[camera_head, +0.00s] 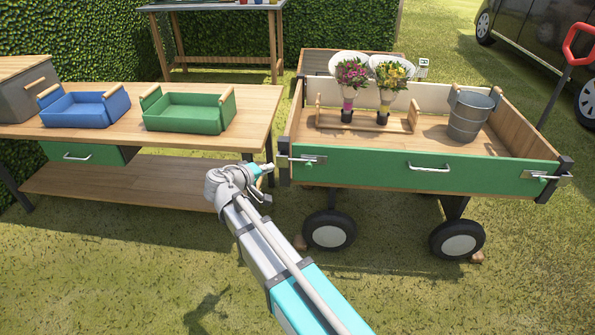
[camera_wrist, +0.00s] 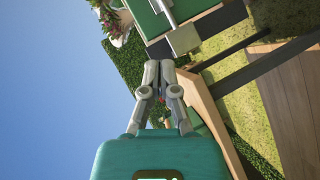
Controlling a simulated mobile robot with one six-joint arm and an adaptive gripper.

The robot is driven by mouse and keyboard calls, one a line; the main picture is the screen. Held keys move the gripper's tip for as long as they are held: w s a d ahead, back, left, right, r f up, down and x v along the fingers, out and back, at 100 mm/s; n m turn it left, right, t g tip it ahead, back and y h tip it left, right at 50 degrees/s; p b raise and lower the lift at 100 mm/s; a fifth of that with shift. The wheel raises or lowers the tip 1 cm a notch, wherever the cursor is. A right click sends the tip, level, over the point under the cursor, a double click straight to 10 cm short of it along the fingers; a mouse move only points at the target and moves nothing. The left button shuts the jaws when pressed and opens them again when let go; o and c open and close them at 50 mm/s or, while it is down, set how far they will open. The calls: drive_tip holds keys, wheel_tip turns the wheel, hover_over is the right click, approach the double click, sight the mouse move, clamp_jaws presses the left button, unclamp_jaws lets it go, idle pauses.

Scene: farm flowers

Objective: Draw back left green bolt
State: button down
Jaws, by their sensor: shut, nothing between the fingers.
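The left bolt (camera_head: 306,160) is a silver bar with a green fitting at the left end of the cart's green front panel (camera_head: 380,170). In the wrist view the panel (camera_wrist: 148,20) shows at the top, turned sideways, with a grey metal bolt part (camera_wrist: 184,40) at its edge. My gripper (camera_head: 267,170) is just left of the bolt in the head view, apart from it as far as I can tell. In the wrist view my gripper (camera_wrist: 160,66) is shut and empty, with its fingertips pointing towards the panel's end. A similar right bolt (camera_head: 545,177) sits at the panel's other end.
A wooden table (camera_head: 255,125) with a blue tray (camera_head: 80,112) and a green tray (camera_head: 185,115) stands close left of the cart. The cart holds two flower bouquets (camera_head: 351,77) in a rack and a metal bucket (camera_head: 470,117). Open grass lies in front.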

idle(0.4)
drive_tip(key=b, duration=0.4)
approach(307, 162)
drive_tip(key=x, duration=0.3)
drive_tip(key=shift+w+r, duration=0.1)
drive_tip(key=shift+w, duration=0.35)
drive_tip(key=shift+w+d+f+b, duration=0.15)
drive_tip(key=shift+d+f+b, duration=0.1)
drive_tip(key=shift+d+b, duration=0.35)
drive_tip(key=shift+d, duration=0.1)
